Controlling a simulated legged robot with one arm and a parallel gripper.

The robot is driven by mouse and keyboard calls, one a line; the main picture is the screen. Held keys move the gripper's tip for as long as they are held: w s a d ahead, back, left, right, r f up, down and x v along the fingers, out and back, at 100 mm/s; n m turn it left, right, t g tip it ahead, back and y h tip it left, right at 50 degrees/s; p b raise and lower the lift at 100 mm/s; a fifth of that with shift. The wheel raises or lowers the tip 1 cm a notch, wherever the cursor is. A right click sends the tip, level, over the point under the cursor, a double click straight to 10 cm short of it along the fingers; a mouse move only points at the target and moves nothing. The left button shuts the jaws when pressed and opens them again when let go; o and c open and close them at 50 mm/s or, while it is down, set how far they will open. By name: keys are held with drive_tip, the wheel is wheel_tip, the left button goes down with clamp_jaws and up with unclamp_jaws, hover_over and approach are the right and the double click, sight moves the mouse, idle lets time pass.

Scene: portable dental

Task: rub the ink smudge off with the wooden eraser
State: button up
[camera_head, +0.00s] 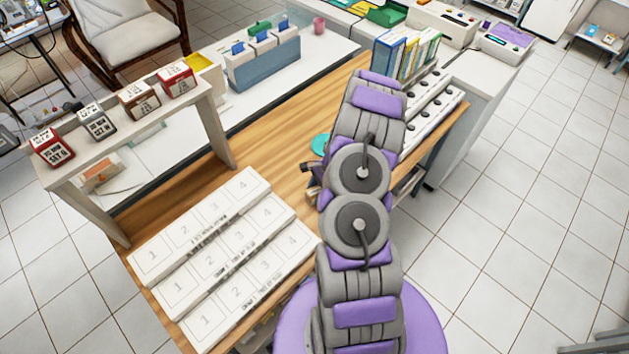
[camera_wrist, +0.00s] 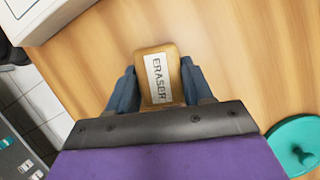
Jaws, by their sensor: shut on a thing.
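The wooden eraser (camera_wrist: 174,75) is in the wrist view, tan with a white label reading ERASER. My gripper (camera_wrist: 158,68) is shut on it, one blue-grey finger on each side. The eraser is over the wooden tabletop (camera_wrist: 235,60); I cannot tell whether it touches the wood. In the head view my gripper (camera_head: 311,180) shows only in part at the left of my arm, low over the desk, and the eraser is hidden. No ink smudge can be made out in either view.
A teal round item (camera_head: 320,144) with a knob is close to my gripper, at lower right in the wrist view (camera_wrist: 298,140). White numbered trays (camera_head: 205,255) lie at the near left. Books (camera_head: 405,55) stand at the back.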

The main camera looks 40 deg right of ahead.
drive_tip(key=shift+a+r, duration=0.15)
drive_tip(key=shift+r, duration=0.15)
drive_tip(key=shift+r+p, duration=0.55)
drive_tip(key=shift+r, duration=0.25)
drive_tip(key=shift+p+v, duration=0.85)
drive_tip(key=shift+v, duration=0.25)
drive_tip(key=shift+r, duration=0.35)
drive_tip(key=shift+a+r+p, duration=0.2)
drive_tip(key=shift+r+p, duration=0.4)
drive_tip(key=shift+r, duration=0.15)
drive_tip(key=shift+a+r+p, duration=0.2)
drive_tip(key=shift+r+p, duration=0.4)
drive_tip(key=shift+r, duration=0.2)
drive_tip(key=shift+d+f, duration=0.1)
drive_tip(key=shift+d, duration=0.05)
drive_tip(key=shift+d, duration=0.25)
